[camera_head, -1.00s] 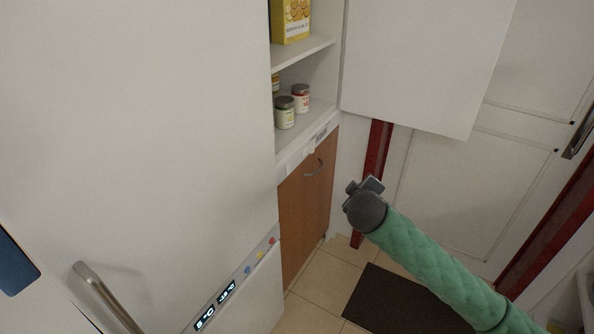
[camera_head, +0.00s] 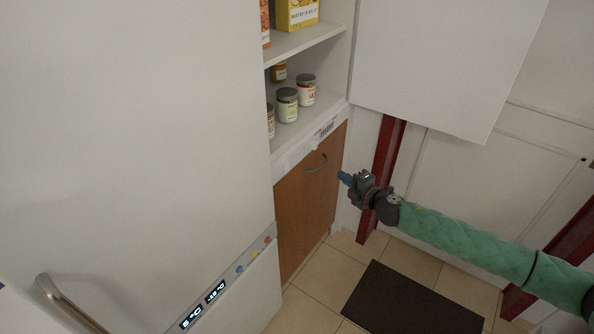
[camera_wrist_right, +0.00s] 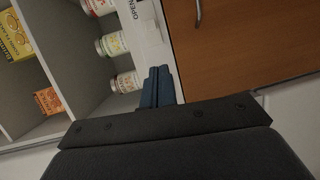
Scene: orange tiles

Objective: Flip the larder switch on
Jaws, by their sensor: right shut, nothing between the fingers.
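The larder (camera_head: 335,70) is a white open-shelved cupboard at the upper middle of the head view. A white strip (camera_head: 297,156) runs under its lowest shelf, with small pale raised parts. One of these (camera_head: 314,147) looks like the switch; its position is too small to read. In the right wrist view, the strip carries an "OPEN" label (camera_wrist_right: 132,10) and a small white switch-like part (camera_wrist_right: 152,34). My right gripper (camera_head: 343,177) is shut and empty, its blue fingers pointing left, in front of the larder and apart from the strip. My left gripper is out of view.
Jars (camera_head: 288,105) and food boxes (camera_head: 298,14) stand on the shelves. A brown lower door (camera_head: 305,215) with a metal handle is below the strip. A white open door (camera_head: 445,60) hangs above my right arm. A fridge front (camera_head: 130,130) fills the left.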

